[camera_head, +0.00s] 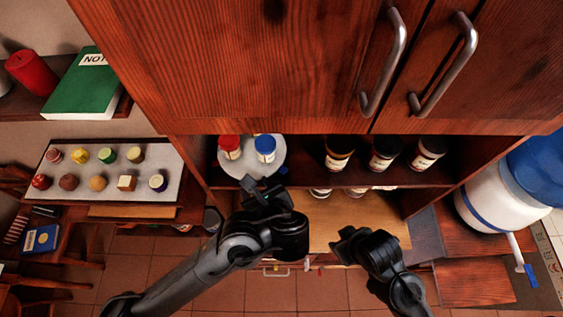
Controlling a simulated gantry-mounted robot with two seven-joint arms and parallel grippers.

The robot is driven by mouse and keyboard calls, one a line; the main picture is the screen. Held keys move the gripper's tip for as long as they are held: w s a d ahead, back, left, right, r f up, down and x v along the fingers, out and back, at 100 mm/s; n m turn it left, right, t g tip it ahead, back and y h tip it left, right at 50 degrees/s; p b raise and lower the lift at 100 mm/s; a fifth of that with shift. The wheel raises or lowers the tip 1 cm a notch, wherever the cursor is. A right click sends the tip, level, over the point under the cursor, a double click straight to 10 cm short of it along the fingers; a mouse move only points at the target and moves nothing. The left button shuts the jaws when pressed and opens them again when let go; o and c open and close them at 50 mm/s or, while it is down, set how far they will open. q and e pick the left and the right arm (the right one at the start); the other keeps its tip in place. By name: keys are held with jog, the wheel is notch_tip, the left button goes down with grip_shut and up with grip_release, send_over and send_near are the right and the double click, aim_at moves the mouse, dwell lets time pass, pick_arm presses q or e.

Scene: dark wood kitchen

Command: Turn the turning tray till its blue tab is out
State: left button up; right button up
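The turning tray (236,167) is a pale round disc on the cabinet's open shelf, left of centre. A jar with a red cap (229,143) and a jar with a blue cap (265,144) stand on it. I cannot make out a blue tab on the tray's visible rim. My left gripper (264,186) is at the tray's front edge and covers part of it. I cannot tell whether it touches the rim or how far its fingers are apart. My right gripper (345,236) is lower and to the right, in front of the cabinet, with no object visible in it.
Several dark jars with white labels (383,153) stand on the same shelf to the right. Closed cabinet doors with metal handles (383,62) are above. More jars (320,192) show partly below the shelf. A white and blue container (497,197) stands at the far right.

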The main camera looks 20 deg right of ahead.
pick_arm(q)
jog(key=s+d+r+n+g+y+p, duration=0.25)
jog(key=d+p, duration=0.25)
jog(key=d, duration=0.7)
pick_arm(e)
notch_tip(320, 180, up, 6)
pick_arm(q)
jog(key=b, duration=0.6)
send_near(282, 168)
jog(key=shift+s+n+x, duration=0.2)
jog(key=shift+n+x, duration=0.05)
jog(key=shift+x, duration=1)
jog(key=p+x, duration=0.1)
jog(key=x, duration=0.2)
jog(key=shift+w, duration=0.15)
jog(key=shift+p+x, duration=0.35)
jog(key=shift+x, duration=0.5)
pick_arm(e)
jog(key=shift+x, duration=1.95)
jog(key=shift+s+d, duration=0.1)
jog(key=shift+s, duration=0.1)
pick_arm(q)
grip_shut()
